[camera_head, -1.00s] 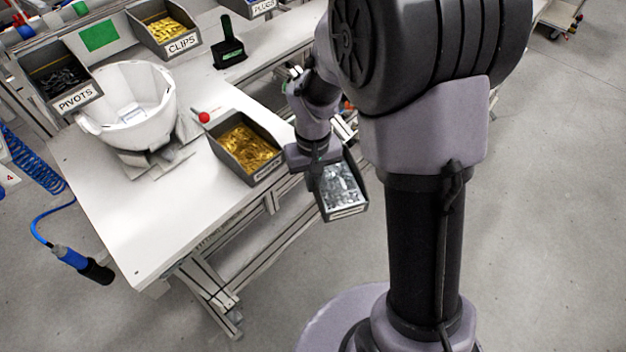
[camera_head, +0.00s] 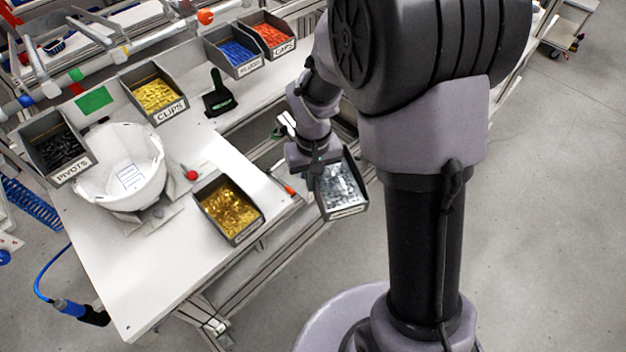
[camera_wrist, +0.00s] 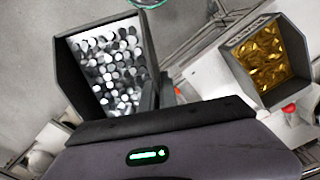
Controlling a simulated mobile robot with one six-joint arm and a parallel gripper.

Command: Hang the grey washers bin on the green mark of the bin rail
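A grey bin of silvery washers (camera_head: 340,187) hangs from my gripper (camera_head: 313,160), clear of the bench and over the floor in front of it. Its label is too small to read. The green mark (camera_head: 94,100) is at the back left of the bench, between the grey PIVOTS bin (camera_head: 75,172) and the grey CLIPS bin (camera_head: 161,113). No bin covers the mark.
A white helmet shell (camera_head: 118,170) sits on a stand at the bench's left. A bin of brass-coloured parts (camera_head: 232,212) stands on the bench front, beside a red knob (camera_head: 192,175). A dark upright tool (camera_head: 218,98), the PLUGS bin (camera_head: 236,55) and the CAPS bin (camera_head: 270,38) are farther back.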

